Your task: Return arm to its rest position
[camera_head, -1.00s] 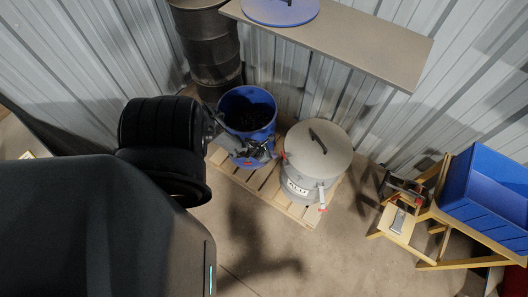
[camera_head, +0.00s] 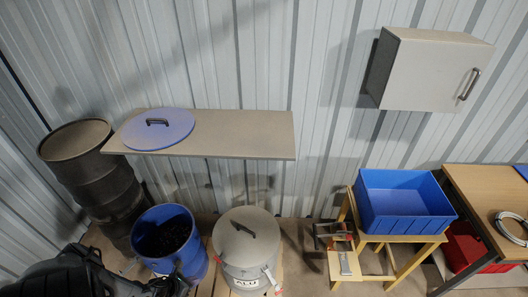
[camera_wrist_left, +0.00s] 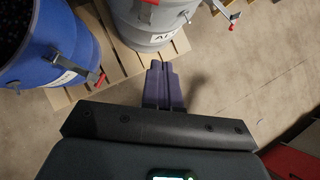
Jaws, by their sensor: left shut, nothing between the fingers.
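My left gripper (camera_wrist_left: 161,68) shows in the left wrist view with its two dark fingers together and nothing between them. It is above the concrete floor and the pallet edge, below the grey drum in the picture. In the head view my dark left arm (camera_head: 75,277) reaches in at the lower left corner, beside the blue drum (camera_head: 168,240); the fingers are hard to make out there. The blue drum is open and holds black scrap. The grey drum (camera_head: 247,245) stands right of it with its lid on. My right gripper is not in view.
Both drums stand on a wooden pallet (camera_wrist_left: 116,72). A blue lid (camera_head: 158,129) lies on a wall shelf (camera_head: 235,135). A dark barrel (camera_head: 92,172) is at left. A blue bin (camera_head: 403,203) sits on a wooden stand at right.

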